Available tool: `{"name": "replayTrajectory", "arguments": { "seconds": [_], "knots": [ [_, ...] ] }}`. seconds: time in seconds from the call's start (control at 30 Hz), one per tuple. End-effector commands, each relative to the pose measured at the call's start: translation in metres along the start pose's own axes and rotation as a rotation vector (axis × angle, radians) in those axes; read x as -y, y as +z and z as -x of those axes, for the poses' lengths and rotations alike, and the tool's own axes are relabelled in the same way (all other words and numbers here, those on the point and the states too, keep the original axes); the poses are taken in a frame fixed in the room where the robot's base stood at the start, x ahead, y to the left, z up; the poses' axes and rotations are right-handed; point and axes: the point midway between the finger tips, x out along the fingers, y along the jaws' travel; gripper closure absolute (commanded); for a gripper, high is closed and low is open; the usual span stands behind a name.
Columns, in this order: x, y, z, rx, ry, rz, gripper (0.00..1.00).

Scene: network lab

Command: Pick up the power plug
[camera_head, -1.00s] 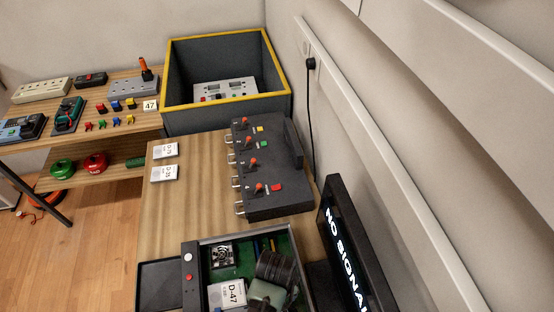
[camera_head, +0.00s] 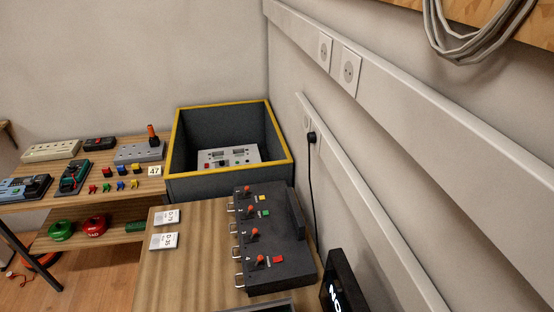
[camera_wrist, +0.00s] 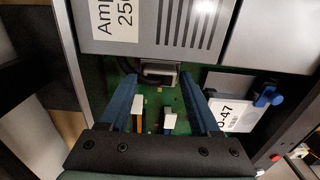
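A black plug (camera_head: 311,138) with a black cord (camera_head: 312,185) hanging from it sits in a wall socket on the lower rail in the head view. In the wrist view, my gripper (camera_wrist: 159,79) is open, its two blue fingers apart above a green circuit board (camera_wrist: 155,102). A small grey connector (camera_wrist: 162,72) with a black cable lies between and just beyond the fingertips. I cannot tell whether it is a power plug. Nothing is held. My gripper is out of the head view.
A black panel (camera_head: 285,262) with red levers stands on the wooden table (camera_head: 190,270). Behind it is a grey bin (camera_head: 220,186) with a yellow rim. In the wrist view, a grey vented unit (camera_wrist: 190,25) and a white label card (camera_wrist: 228,117) flank the board.

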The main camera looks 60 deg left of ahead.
Motion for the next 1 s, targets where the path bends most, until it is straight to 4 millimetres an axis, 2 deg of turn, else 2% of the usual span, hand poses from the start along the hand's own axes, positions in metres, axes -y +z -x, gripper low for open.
{"name": "replayTrajectory", "arguments": {
  "seconds": [0.03, 0.33, 0.77, 1.0],
  "knots": [
    [0.000, 0.000, 0.000, 0.000, 0.000, 0.000, 0.47],
    [0.000, 0.000, 0.000, 0.000, 0.000, 0.000, 1.00],
    [0.000, 0.000, 0.002, 0.000, 0.000, 0.000, 1.00],
    [-0.001, -0.001, 0.020, -0.003, 0.002, -0.001, 1.00]
  ]
}}
